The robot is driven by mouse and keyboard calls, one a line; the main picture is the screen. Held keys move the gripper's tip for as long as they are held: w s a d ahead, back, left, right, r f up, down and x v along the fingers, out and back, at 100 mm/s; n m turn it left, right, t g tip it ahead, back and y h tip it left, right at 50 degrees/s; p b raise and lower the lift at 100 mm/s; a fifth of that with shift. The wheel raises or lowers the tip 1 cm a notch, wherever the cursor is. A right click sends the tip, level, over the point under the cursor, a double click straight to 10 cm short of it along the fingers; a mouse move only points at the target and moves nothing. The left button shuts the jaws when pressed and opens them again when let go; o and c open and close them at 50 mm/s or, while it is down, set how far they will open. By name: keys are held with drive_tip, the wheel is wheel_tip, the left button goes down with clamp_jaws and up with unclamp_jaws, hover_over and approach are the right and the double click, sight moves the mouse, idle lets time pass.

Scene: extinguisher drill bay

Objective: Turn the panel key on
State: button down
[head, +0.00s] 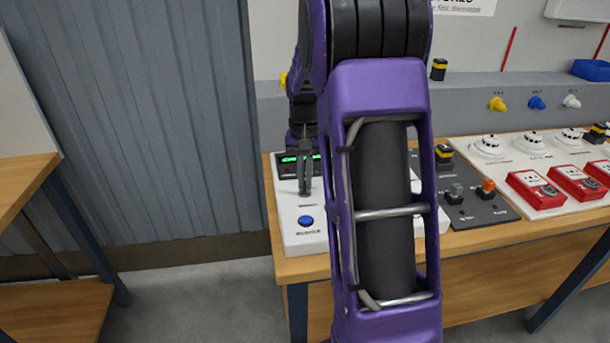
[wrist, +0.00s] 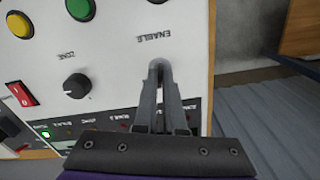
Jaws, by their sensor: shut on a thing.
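The white control panel (head: 288,228) stands on the bench, partly hidden behind my arm. My gripper (head: 304,190) points down at the panel's left part, behind a blue button. In the wrist view my gripper (wrist: 157,68) has its fingertips together at the panel face, just below the upside-down ENABLE lettering. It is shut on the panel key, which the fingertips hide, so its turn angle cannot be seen. The wrist view also shows the panel's white face (wrist: 115,60) around the fingers.
In the wrist view a black ZONE knob (wrist: 77,86), red rocker switch (wrist: 20,93), green button (wrist: 80,8) and yellow button (wrist: 19,24) lie left of my fingers. In the head view a grey switch box (head: 480,210) and red call points (head: 535,190) stand farther right.

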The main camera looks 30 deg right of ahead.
drive_tip(key=m+p, duration=0.2)
drive_tip(key=m, duration=0.2)
drive_tip(key=shift+r+m, duration=0.1)
drive_tip(key=shift+m, duration=0.2)
drive_tip(key=shift+m+p, duration=0.8)
drive_tip(key=shift+m, duration=1.2)
drive_tip(key=c, duration=1)
unclamp_jaws()
wheel_tip(320, 180, up, 17)
drive_tip(key=p, duration=0.2)
drive_tip(key=shift+r, duration=0.15)
drive_tip(key=shift+s, duration=0.15)
